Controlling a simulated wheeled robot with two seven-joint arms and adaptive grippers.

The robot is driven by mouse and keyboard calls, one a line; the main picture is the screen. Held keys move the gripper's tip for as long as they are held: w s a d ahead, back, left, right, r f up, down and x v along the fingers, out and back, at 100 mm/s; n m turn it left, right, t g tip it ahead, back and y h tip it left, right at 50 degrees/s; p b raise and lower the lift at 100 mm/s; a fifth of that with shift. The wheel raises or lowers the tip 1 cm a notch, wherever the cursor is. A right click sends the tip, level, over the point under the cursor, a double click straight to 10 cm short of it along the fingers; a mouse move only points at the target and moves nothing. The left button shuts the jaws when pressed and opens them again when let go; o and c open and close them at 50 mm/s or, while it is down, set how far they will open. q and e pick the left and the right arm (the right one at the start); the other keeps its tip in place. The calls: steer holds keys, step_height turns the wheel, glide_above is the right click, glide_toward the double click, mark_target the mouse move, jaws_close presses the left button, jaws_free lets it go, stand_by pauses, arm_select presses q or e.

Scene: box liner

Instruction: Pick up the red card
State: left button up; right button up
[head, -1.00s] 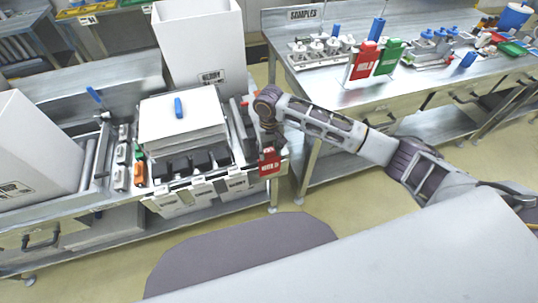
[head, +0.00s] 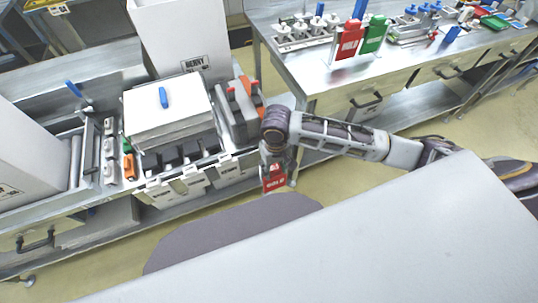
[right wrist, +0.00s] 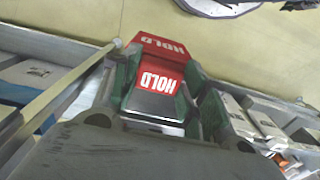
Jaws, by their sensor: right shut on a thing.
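The red card (head: 274,183) with white lettering hangs below my right gripper (head: 274,158) in the head view, in front of the right end of the left bench. In the right wrist view the card (right wrist: 158,82) reads HOLD and sits between the green-padded fingers of the right gripper (right wrist: 160,95). The gripper is shut on it. A second HOLD label shows just beyond, on a red face. Another red card (head: 349,40) stands upright on the right bench, beside a green card (head: 374,36). My left gripper is not in view.
The left bench (head: 60,195) carries a white lidded stack (head: 168,110) with a blue handle, a tall white box (head: 180,35) and grey-and-orange parts (head: 238,105). The right bench (head: 330,75) holds several bottles and fittings. Open floor (head: 360,180) lies between the benches and me.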

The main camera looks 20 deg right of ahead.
steer(key=shift+s+d, duration=0.1)
steer(key=shift+s, duration=2.3)
steer(key=shift+w, duration=0.1)
